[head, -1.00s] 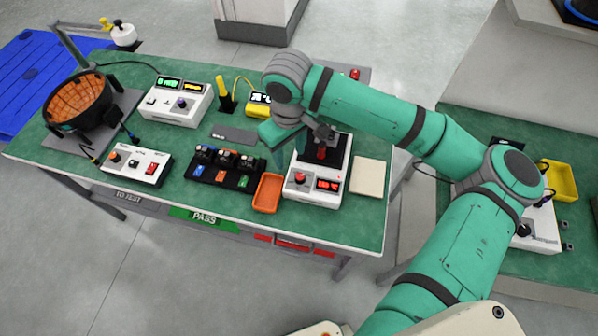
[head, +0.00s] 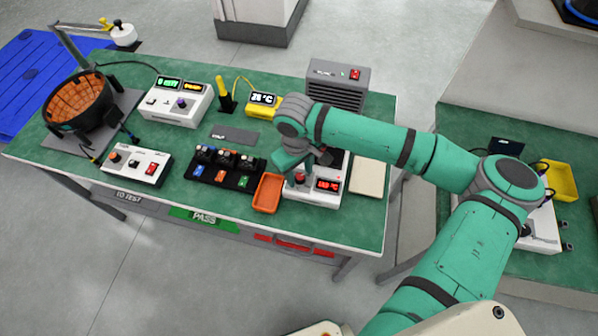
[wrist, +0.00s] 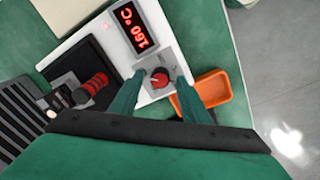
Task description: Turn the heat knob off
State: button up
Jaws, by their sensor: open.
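The heat knob (wrist: 160,78) is a round red knob with a pale mark, on a grey panel of a white hot-plate unit (wrist: 150,25). The knob also shows in the head view (head: 300,177), just below my gripper. The unit's red display (wrist: 132,25) reads 160 °C. In the wrist view my gripper (wrist: 161,75) is open, with one green finger on each side of the knob. I cannot tell whether the fingers touch it. In the head view my wrist and arm hide much of the black plate.
A red and black piece (wrist: 92,88) sits on the black plate beside the panel. An orange tray (head: 269,193) is left of the unit and a cream pad (head: 368,177) right. A grey box with a red switch (head: 338,83) stands behind. A black rack with several modules (head: 225,168) lies further left.

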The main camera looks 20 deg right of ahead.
jog(key=shift+f, duration=0.1)
jog(key=c, duration=1)
jog(key=shift+c, duration=0.2)
